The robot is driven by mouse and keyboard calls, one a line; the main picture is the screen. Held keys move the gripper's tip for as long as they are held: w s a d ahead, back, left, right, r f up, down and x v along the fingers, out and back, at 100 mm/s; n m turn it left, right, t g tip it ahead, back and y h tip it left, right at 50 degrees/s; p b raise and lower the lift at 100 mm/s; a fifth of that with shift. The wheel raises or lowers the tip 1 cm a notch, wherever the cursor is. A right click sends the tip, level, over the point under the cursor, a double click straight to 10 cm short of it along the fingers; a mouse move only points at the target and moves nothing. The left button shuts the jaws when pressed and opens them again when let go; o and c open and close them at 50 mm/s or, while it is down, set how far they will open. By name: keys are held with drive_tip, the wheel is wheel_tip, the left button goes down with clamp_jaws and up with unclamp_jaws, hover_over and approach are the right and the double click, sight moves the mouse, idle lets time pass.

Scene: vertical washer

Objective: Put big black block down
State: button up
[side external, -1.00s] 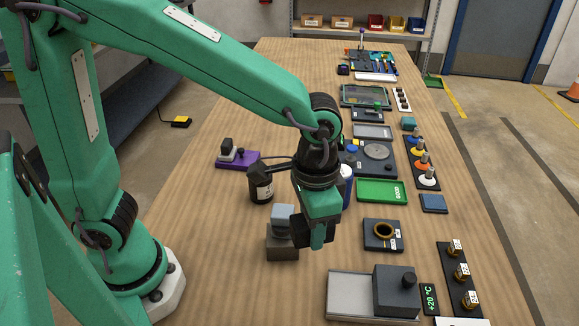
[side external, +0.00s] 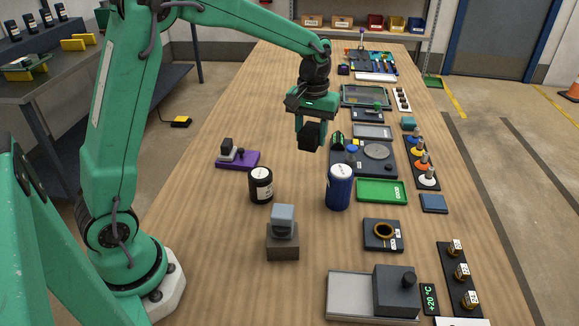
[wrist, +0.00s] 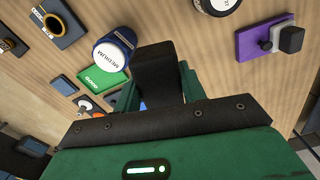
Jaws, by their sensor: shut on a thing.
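My gripper (side external: 314,122) is shut on the big black block (side external: 310,138) and holds it in the air over the far middle of the table. In the wrist view the black block (wrist: 156,68) sits between the green fingers (wrist: 160,92). The block appears apart from the wooden table (side external: 225,115) below it. Part of it is hidden by the fingers.
A blue bottle (side external: 340,190) and a black jar (side external: 261,186) stand nearer. A purple base with small blocks (side external: 238,159) lies to the left. A dark device with a round plate (side external: 378,152) and a green tray (side external: 382,192) lie right. Table left of my gripper is clear.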

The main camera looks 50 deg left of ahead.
drive_tip(key=w+a+n, duration=0.2)
drive_tip(key=a+n, duration=0.1)
drive_tip(key=a, duration=0.5)
approach(296, 175)
drive_tip(key=shift+f, duration=3.2)
drive_tip(key=o, duration=1.1)
drive_tip(key=shift+f, duration=0.1)
drive_tip(key=shift+c, duration=0.2)
wheel_tip(296, 175, up, 12)
